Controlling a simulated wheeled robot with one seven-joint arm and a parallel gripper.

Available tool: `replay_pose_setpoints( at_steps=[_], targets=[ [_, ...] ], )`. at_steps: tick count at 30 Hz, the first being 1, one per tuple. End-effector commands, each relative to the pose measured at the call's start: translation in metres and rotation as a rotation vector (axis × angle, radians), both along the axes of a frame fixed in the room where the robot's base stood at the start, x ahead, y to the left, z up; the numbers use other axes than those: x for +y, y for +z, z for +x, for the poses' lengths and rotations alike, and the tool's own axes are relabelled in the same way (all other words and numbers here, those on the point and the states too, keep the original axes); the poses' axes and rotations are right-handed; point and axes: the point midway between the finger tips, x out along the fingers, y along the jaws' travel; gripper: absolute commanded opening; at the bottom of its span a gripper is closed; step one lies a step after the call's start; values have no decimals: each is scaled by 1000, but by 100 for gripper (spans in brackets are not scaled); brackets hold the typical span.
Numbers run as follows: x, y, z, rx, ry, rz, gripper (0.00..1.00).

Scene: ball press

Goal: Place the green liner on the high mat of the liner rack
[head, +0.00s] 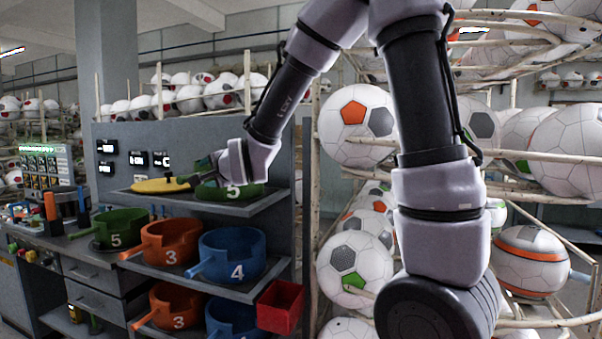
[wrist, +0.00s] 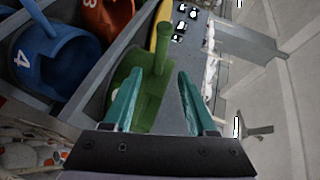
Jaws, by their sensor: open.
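A green liner (head: 232,194) marked 5 sits on the top shelf of the liner rack (head: 270,203), at its right part. My gripper (head: 212,162) is just above it, partly hidden by my wrist. In the wrist view, the green liner (wrist: 128,88) lies below and between the two spread teal fingers of my gripper (wrist: 160,95), its handle pointing away from me. The fingers are open, and I see no grip on the liner. The high mat is not distinguishable under the liner. A second green liner (head: 115,230) marked 5 stands on the bench at left.
A yellow liner (head: 160,186) lies beside the green one on the top shelf. Lower shelves hold orange liners (head: 172,240) and blue liners (head: 232,253). A red bin (head: 280,306) hangs at the rack's right front. Ball racks (head: 356,125) stand close on the right.

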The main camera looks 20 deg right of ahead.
Motion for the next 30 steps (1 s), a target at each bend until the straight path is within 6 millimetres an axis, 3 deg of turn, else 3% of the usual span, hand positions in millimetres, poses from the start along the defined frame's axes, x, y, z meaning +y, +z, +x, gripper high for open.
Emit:
replay_pose_setpoints(
  at_steps=[5,9,15,18,22,25,30],
  targets=[
    [-76,29,-26,73,0,-216,57],
    [-140,40,-75,171,52,-432,57],
    [-204,42,-165,305,174,-670,57],
    [-223,39,-207,358,238,-747,57],
    [-234,34,-243,401,301,-800,57],
    [-236,32,-255,417,326,-818,57],
    [-236,31,-258,422,334,-821,57]
  ],
)
